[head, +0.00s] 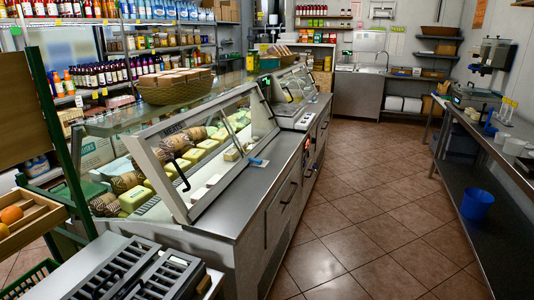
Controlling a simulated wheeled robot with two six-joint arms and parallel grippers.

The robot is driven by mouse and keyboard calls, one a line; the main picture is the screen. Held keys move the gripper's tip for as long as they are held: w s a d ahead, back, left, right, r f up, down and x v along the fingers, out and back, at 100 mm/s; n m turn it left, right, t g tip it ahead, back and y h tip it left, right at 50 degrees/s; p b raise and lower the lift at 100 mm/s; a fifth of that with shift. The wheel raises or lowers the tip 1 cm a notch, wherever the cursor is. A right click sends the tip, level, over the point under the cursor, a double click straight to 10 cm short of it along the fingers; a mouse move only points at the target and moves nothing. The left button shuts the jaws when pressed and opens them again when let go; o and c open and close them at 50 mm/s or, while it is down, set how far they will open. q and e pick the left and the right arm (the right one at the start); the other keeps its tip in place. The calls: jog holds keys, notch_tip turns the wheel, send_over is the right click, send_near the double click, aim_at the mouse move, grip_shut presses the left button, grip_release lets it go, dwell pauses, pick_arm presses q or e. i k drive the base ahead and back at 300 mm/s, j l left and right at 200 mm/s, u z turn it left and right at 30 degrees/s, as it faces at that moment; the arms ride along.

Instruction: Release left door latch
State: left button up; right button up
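A glass-fronted display counter (250,215) stands left of centre, with yellow and pale blocks, likely cheese (205,150), inside. Its near glass door (215,150) has a pale metal frame and leans at a slant; I cannot tell whether it is fastened. A curved black handle (181,174) shows at the door's left part. A small blue piece (258,162) sits at the lower right of the frame. I cannot tell which of these, if either, is the latch. A second glass section (293,84) lies farther back. Neither of my grippers is in view.
A wicker basket (177,90) stands on the counter top. Dark slotted panels (150,275) fill the bottom left, near a fruit crate (25,222). The tiled aisle (365,215) is clear. A metal bench (495,165) with a blue bucket (477,204) below bounds it on the right.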

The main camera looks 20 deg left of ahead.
aim_at(259, 162)
jog(key=i+l+u, duration=0.1)
jog(key=i+u, duration=0.35)
jog(key=i+l+u, duration=0.3)
jog(key=i+u, duration=0.15)
jog(key=z, duration=0.25)
jog(key=i+l, duration=0.05)
jog(key=i, duration=0.05)
